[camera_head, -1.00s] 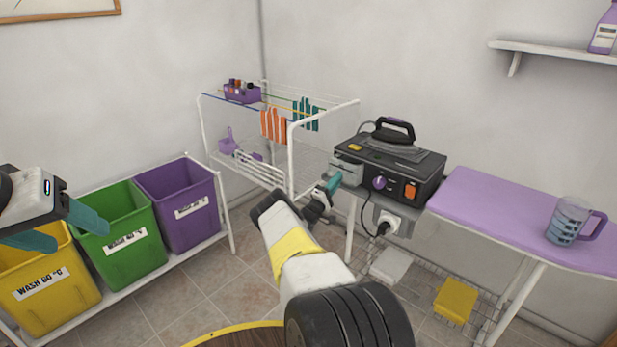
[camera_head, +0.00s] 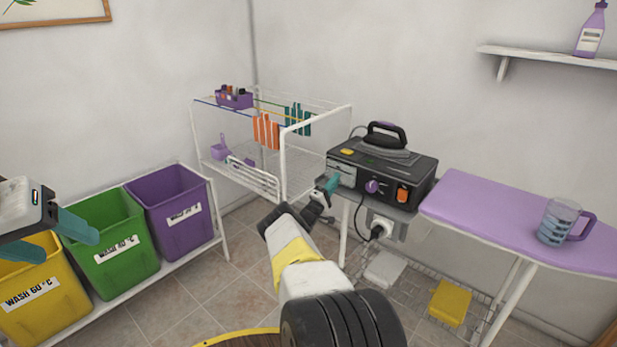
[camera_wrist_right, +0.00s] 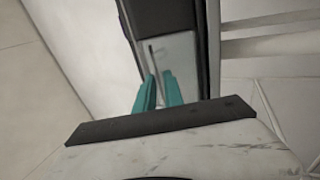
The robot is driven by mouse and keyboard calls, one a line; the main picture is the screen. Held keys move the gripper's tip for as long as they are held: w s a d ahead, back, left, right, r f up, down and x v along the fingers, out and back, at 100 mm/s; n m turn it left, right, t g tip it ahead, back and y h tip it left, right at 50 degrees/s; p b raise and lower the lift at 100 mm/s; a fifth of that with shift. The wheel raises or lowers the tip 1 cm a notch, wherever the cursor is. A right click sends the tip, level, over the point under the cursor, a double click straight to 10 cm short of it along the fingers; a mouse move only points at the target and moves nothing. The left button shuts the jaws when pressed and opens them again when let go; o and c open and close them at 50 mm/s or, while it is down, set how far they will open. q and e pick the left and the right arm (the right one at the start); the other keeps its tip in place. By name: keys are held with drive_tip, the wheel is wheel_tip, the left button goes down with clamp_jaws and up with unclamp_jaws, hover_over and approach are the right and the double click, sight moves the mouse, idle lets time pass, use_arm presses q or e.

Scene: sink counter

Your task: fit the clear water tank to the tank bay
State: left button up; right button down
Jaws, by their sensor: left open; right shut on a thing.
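The clear water tank (camera_head: 342,174) is at the left end of the front of the black steam station (camera_head: 415,181). It appears to sit in the tank bay there, roughly in line with the front; I cannot tell whether it is fully seated. My right gripper (camera_head: 330,187) is shut on the tank from the front. In the right wrist view its teal fingers (camera_wrist_right: 158,92) are at the pale, see-through tank face (camera_wrist_right: 180,60), framed by the dark housing. The bay's inside is hidden. My left gripper (camera_head: 68,240) is open and empty over the bins at the left.
An iron (camera_head: 386,136) rests on the station. A purple ironing board (camera_head: 480,205) with a measuring jug (camera_head: 558,222) is to the right. A white drying rack (camera_head: 283,165) stands close on the left. A plug and cable (camera_head: 381,229) hang below the station.

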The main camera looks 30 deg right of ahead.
drive_tip(key=c, duration=1.4)
unclamp_jaws()
drive_tip(key=shift+d, duration=0.1)
drive_tip(key=shift+o, duration=0.2)
drive_tip(key=v, duration=0.7)
drive_tip(key=shift+a+f, duration=0.2)
drive_tip(key=shift+a, duration=0.1)
